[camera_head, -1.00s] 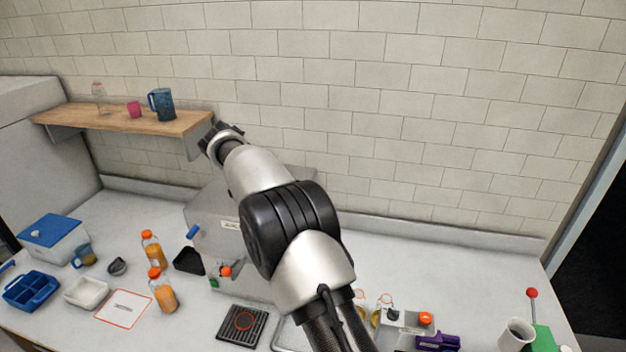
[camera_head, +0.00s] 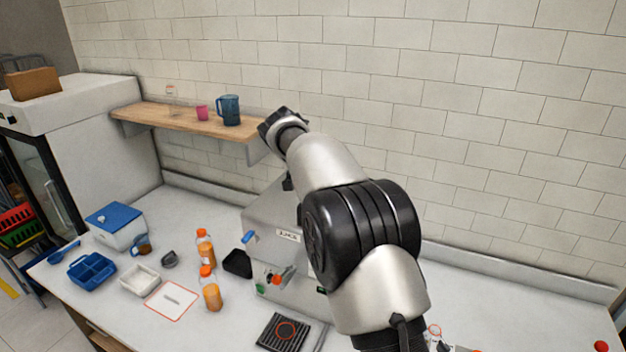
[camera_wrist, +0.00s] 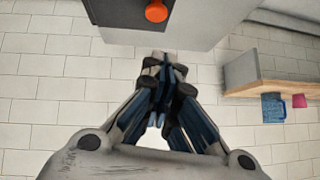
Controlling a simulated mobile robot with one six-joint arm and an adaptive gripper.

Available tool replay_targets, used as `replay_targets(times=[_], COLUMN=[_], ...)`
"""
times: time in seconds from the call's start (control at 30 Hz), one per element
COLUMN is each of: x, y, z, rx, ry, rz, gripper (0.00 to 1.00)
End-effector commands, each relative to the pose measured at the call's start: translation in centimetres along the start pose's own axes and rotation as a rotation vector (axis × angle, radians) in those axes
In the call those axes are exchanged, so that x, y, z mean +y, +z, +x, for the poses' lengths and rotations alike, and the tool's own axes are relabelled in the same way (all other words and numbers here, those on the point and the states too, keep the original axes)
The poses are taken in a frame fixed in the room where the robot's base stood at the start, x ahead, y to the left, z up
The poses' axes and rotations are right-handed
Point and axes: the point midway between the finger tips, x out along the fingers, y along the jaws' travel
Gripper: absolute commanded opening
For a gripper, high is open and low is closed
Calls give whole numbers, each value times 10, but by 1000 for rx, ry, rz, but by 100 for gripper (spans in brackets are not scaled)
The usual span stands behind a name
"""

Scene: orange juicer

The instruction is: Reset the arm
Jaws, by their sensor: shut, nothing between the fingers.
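My gripper (camera_wrist: 168,62) is shut and empty in the wrist view, its fingers together in front of a tiled wall. In the camera_head view my arm reaches up and away, its far end beside the right end of the wooden shelf (camera_head: 185,119). The gripper's fingers cannot be made out there. My arm partly covers the grey juicer machine (camera_head: 268,222) on the counter. The wrist view shows a grey machine body with an orange knob (camera_wrist: 156,11) at the top, apart from the fingers.
The shelf holds a blue pitcher (camera_head: 229,110), a pink cup (camera_head: 202,113) and a clear bottle. On the counter (camera_head: 205,325) stand orange juice bottles (camera_head: 211,290), a blue divided tray (camera_head: 91,270), a white tray (camera_head: 139,281) and a blue-lidded box (camera_head: 117,228). A fridge stands left.

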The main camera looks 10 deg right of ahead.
Motion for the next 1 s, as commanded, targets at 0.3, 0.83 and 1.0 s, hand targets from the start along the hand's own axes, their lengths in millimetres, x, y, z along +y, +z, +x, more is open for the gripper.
replay_targets(times=[0.3, 0.83, 1.0], x=[-3, 140, 216], y=[1, 82, 160], z=[-56, -136, -169], rx=[1, -156, -238], ry=[1, 6, -21], rz=[0, -189, -290], gripper=[0, 0, 0])
